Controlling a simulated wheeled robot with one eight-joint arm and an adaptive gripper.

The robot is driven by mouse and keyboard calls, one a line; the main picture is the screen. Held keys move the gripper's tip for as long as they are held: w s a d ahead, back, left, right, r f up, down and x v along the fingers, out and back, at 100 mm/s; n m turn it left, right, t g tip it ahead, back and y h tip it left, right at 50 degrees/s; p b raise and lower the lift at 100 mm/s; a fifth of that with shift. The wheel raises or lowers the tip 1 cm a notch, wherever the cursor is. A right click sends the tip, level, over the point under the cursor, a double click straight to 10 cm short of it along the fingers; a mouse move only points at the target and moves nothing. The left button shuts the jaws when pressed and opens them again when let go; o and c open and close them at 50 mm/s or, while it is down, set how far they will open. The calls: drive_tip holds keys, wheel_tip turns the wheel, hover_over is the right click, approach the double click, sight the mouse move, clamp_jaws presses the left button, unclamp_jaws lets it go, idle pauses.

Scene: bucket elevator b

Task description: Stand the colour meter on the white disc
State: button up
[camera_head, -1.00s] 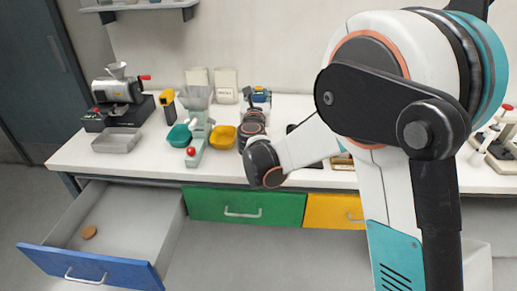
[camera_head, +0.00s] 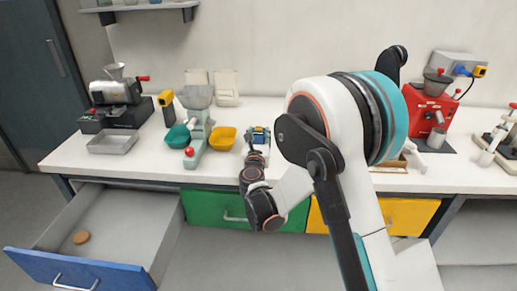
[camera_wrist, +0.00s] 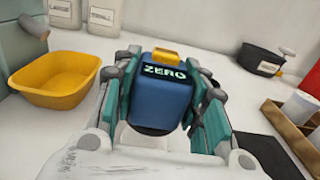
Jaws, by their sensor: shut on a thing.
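The colour meter is a blue block with a yellow top and a dark display reading ZERO; it fills the middle of the wrist view (camera_wrist: 166,98). My gripper (camera_wrist: 160,80) is shut on it, with teal-padded fingers along both its sides. In the head view, the meter (camera_head: 259,133) shows small at the end of my arm (camera_head: 254,172), over the white bench right of the yellow bowl. A pale surface shows below the meter's dark bottom edge. I cannot make out the white disc for sure, nor whether the meter touches anything below.
A yellow bowl (camera_head: 223,139) and a scale-like stand (camera_head: 198,123) are left of my gripper. A wooden tray (camera_wrist: 290,125) and a black container (camera_wrist: 263,60) are to the right. Paper bags (camera_head: 226,88) stand behind. A blue drawer (camera_head: 80,272) is open at front left.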

drive_tip(key=shift+f+b, duration=0.7)
drive_tip(key=shift+f, duration=1.25)
drive_tip(key=shift+f, duration=0.15)
drive_tip(key=o, duration=1.4)
drive_tip(key=shift+c, duration=0.2)
drive_tip(key=shift+s, duration=0.4)
drive_tip(key=s+p, duration=0.1)
drive_tip(key=s, duration=0.3)
drive_tip(key=s+p, duration=0.1)
drive_tip(key=s, duration=0.4)
drive_tip(key=shift+s+a, duration=0.2)
drive_tip(key=shift+s, duration=0.1)
drive_tip(key=shift+s+b, duration=0.75)
drive_tip(key=shift+s, duration=0.1)
